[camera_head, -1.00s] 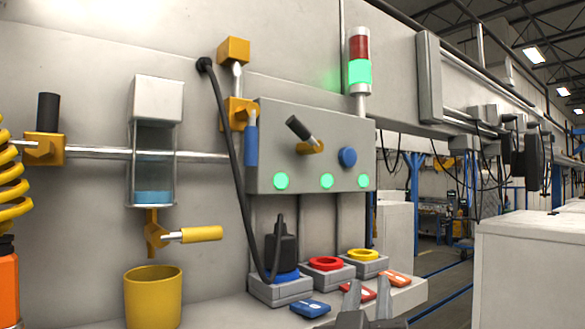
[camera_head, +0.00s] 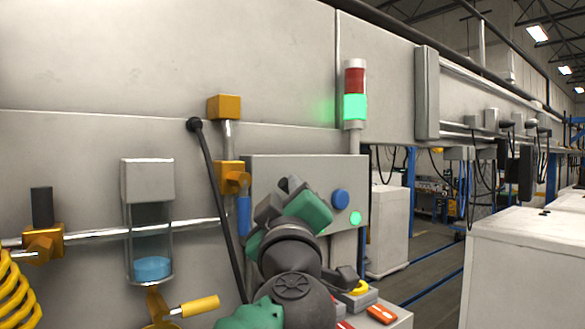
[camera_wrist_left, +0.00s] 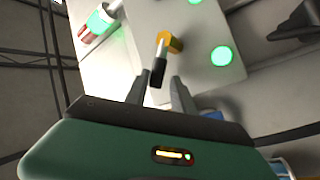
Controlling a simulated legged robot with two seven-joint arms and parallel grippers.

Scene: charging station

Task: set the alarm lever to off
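The lever on the grey control panel (camera_head: 300,165) is hidden behind my left gripper in the head view. In the left wrist view this lever (camera_wrist_left: 159,66) shows its black handle and yellow base. My left gripper (camera_head: 285,195) is in front of the panel. In the left wrist view its two fingers (camera_wrist_left: 161,88) are apart, with the handle's black end just ahead and between their tips. No contact can be made out. The signal tower (camera_head: 355,95) beside the panel glows green, with its red section unlit. My right gripper is not in view.
A blue button (camera_head: 340,200) and a green lamp (camera_head: 355,218) are right of the gripper. A black cable (camera_head: 218,205) and a blue-handled valve (camera_head: 243,213) are close on its left. A yellow-handled tap (camera_head: 200,306) is lower left.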

